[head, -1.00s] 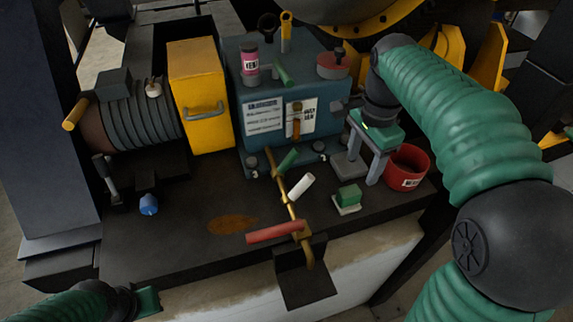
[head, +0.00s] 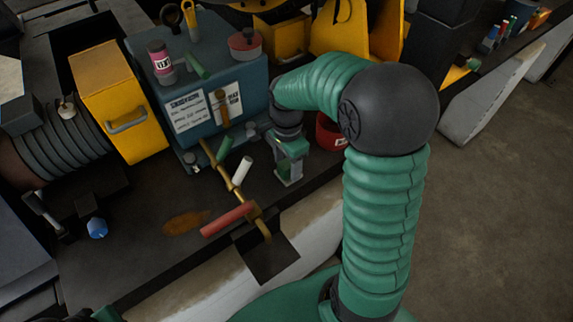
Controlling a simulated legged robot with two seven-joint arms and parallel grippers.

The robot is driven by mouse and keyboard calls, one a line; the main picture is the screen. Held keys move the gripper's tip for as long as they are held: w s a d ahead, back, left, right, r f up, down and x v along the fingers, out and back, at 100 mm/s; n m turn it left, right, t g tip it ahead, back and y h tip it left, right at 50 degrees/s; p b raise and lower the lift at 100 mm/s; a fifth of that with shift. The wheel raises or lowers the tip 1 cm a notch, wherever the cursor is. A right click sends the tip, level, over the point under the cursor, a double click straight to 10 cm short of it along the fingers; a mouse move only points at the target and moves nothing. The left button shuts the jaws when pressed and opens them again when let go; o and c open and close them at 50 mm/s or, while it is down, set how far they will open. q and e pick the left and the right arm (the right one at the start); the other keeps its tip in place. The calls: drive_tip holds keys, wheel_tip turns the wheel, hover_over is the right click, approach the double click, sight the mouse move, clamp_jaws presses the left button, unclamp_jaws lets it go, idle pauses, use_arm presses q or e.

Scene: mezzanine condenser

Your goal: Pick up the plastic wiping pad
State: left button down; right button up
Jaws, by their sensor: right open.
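The wiping pad (head: 284,178) appears to be the small green block with a pale base on the dark bench top. It is now mostly hidden by my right gripper. My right gripper (head: 289,180) points down over that spot, with its grey fingers apart around or just beside the pad; contact cannot be told. My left gripper (head: 106,315) shows only as a green scrap at the bottom left edge, too cut off to read.
A red tub (head: 330,133) stands close right of my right gripper. A brass pipe with a red handle (head: 227,220) and a white cylinder (head: 242,171) lie to its left. The blue housing (head: 200,85) rises behind. The bench's front edge is near.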

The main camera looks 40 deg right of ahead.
drive_tip(key=shift+s+f, duration=0.1)
drive_tip(key=shift+f, duration=0.35)
drive_tip(key=shift+d+f, duration=0.15)
drive_tip(key=shift+d, duration=0.1)
drive_tip(key=shift+c, duration=0.7)
drive_tip(key=c, duration=0.5)
use_arm(q)
drive_tip(key=shift+s+d+r, duration=0.1)
use_arm(e)
drive_tip(key=shift+a, duration=0.2)
drive_tip(key=c, duration=0.4)
